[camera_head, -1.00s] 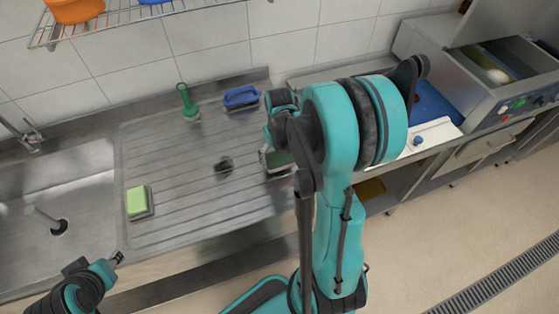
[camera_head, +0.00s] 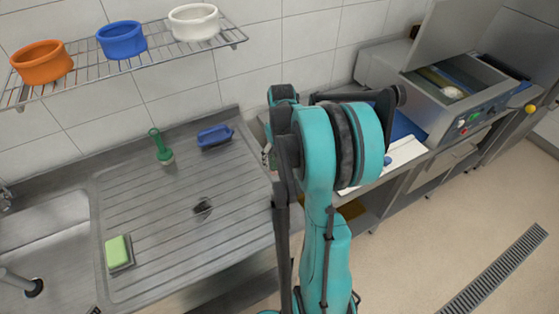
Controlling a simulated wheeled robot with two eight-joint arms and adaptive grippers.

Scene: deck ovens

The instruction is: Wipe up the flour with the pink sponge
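No pink sponge and no clear patch of flour shows in the head view; my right arm covers part of the counter. A green sponge (camera_head: 118,251) with a dark underside lies at the front left of the ribbed steel drainboard (camera_head: 165,215). My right gripper (camera_head: 267,154) is mostly hidden behind my own arm near the drainboard's right end. Whether it is open or holds something cannot be seen. Only a small dark tip of my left gripper (camera_head: 94,310) shows at the bottom edge.
A rack (camera_head: 150,60) above holds orange, blue and white bowls. Right of my arm are a white board (camera_head: 400,160) and an open-lidded machine (camera_head: 440,115).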

